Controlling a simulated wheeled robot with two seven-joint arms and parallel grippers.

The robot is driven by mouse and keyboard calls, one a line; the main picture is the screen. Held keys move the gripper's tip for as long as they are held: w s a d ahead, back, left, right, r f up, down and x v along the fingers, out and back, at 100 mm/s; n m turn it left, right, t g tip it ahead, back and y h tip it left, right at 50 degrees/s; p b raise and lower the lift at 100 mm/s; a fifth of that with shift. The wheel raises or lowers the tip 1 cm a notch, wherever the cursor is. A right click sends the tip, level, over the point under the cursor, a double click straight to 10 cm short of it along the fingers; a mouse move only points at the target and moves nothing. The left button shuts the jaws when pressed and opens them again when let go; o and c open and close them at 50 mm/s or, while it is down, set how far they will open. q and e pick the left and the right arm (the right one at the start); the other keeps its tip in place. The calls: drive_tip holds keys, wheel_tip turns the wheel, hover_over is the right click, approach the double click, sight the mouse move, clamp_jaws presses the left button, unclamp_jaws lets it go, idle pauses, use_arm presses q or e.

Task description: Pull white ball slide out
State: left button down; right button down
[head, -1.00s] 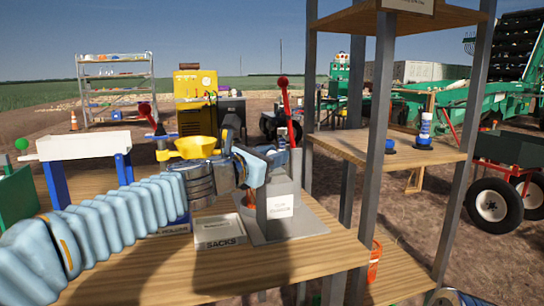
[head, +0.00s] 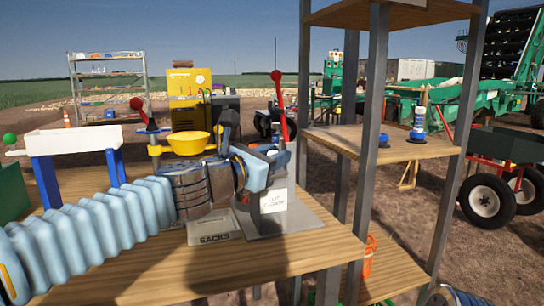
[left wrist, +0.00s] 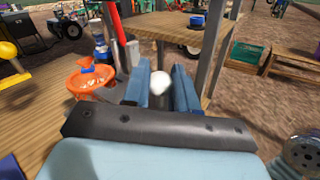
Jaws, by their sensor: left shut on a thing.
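In the left wrist view, a small white ball (left wrist: 160,82) sits between the two blue fingers of my left gripper (left wrist: 163,88), which is shut on it. In the head view, my left gripper (head: 270,160) is over the wooden table, just above and beside the grey clip closer box (head: 275,202). The white ball is hidden there by the gripper. Any slide or rod attached to the ball cannot be made out. My right gripper is not in view.
The red-handled lever (head: 279,98) stands close behind my left gripper. A grey shelf post (head: 304,100) and wooden shelves (head: 395,147) are to the right. A yellow bowl (head: 188,143) and a sacks box (head: 214,229) are near my arm. An orange bowl (left wrist: 90,80) lies left of the fingers.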

use_arm(q)
drive_tip(key=c, duration=1)
unclamp_jaws()
drive_tip(key=shift+s+d, duration=0.1)
drive_tip(key=shift+s, duration=0.1)
drive_tip(key=shift+o, duration=0.2)
drive_tip(key=p+v, duration=0.2)
drive_tip(key=v, duration=1.2)
drive_tip(key=shift+w, duration=0.1)
